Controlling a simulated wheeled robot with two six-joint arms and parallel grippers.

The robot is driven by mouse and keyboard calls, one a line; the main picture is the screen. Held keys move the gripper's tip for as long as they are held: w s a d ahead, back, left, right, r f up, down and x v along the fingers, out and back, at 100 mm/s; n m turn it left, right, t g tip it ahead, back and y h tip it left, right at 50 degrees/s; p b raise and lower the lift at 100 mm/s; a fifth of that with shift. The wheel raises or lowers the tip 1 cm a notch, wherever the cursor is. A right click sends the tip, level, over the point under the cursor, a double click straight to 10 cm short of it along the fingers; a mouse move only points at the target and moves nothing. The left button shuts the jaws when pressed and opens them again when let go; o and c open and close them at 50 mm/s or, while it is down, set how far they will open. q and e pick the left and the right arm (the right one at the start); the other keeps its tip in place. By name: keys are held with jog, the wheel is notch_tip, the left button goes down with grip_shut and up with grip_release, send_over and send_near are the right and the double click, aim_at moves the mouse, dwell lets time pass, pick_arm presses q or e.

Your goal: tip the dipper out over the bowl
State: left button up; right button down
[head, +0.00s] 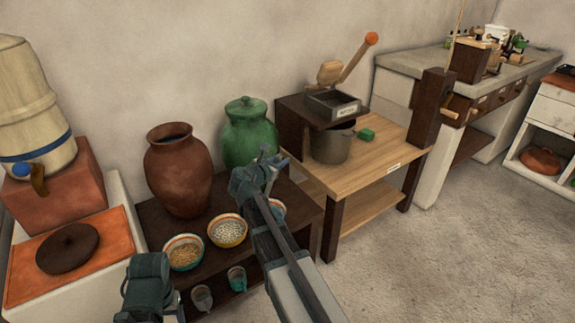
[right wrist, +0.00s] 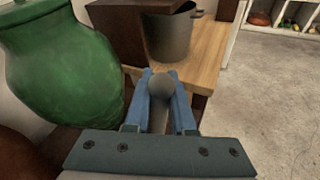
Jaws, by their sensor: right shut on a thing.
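My right gripper (head: 265,163) is raised in front of the green lidded jar, above the dark low table. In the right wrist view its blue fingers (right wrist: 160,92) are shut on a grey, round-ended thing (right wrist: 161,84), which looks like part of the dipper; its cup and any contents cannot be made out. Below are an orange-patterned bowl of golden grain (head: 184,253), a yellow bowl of pale grains or beans (head: 228,232), and a bluish bowl (head: 279,208) mostly hidden behind my right arm. Part of my left arm shows at the lower left; its fingers cannot be made out.
A brown clay jar (head: 180,172) and the green jar (head: 248,133) stand behind the bowls. A wooden table (head: 375,155) to the right bears a metal pot (head: 332,143) and a small green block (head: 366,134). Cups (head: 237,279) sit on the lower shelf. The floor at right is clear.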

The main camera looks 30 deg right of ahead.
pick_arm(q)
jog(key=shift+f+b, duration=0.4)
jog(key=shift+f, duration=0.25)
pick_arm(e)
jog(key=a+r+n+t+h, duration=0.1)
jog(key=a+r+n+h, duration=0.1)
jog(key=a+r+h, duration=0.1)
jog(key=shift+w+a+r, duration=0.15)
jog(key=shift+a+r, duration=0.7)
jog(key=shift+a, duration=0.45)
